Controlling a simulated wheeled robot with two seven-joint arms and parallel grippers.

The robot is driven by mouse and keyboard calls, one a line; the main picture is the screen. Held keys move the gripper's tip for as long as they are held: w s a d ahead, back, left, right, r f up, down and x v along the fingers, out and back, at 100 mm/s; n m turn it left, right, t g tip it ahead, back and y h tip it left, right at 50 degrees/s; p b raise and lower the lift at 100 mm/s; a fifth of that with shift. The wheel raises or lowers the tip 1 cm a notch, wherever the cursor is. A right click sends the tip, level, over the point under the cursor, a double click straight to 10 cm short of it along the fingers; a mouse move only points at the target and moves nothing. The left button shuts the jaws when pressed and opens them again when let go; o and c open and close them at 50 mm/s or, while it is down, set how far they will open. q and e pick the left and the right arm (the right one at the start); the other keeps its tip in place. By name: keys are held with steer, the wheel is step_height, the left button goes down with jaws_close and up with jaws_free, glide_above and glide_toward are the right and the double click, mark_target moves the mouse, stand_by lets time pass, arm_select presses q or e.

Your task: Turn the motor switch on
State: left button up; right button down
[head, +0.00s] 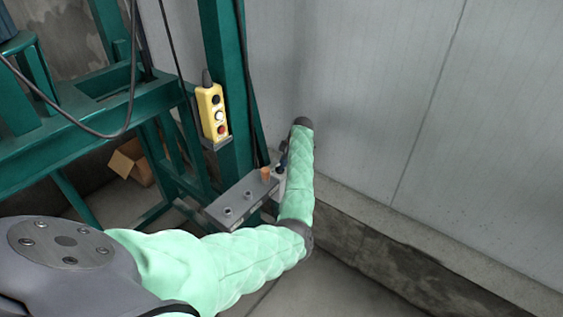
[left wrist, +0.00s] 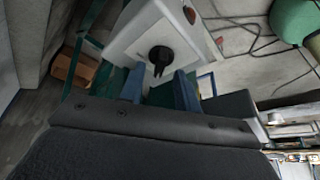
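The motor switch looks like a black rotary knob (left wrist: 160,55) on a white box (left wrist: 130,42) in the left wrist view. My left gripper (left wrist: 159,76) is open there, its two blue fingers apart on either side of the line to the knob. The knob shows just beyond the fingertips, between them; I cannot tell whether they touch it. In the head view my green-sleeved left arm reaches down beside the steel frame, and the box is mostly hidden by the wrist. My right gripper is not in view.
A yellow button pendant (head: 213,112) hangs on the green steel frame (head: 228,75). A grey bracket (head: 230,206) with bolts sticks out below it, close to my left wrist. A cardboard box (head: 132,162) lies behind the frame. The grey wall (head: 400,90) stands to the right.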

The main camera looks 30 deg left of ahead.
arm_select(q)
steer(key=shift+x, duration=0.85)
steer(key=shift+c, duration=0.2)
jaws_close()
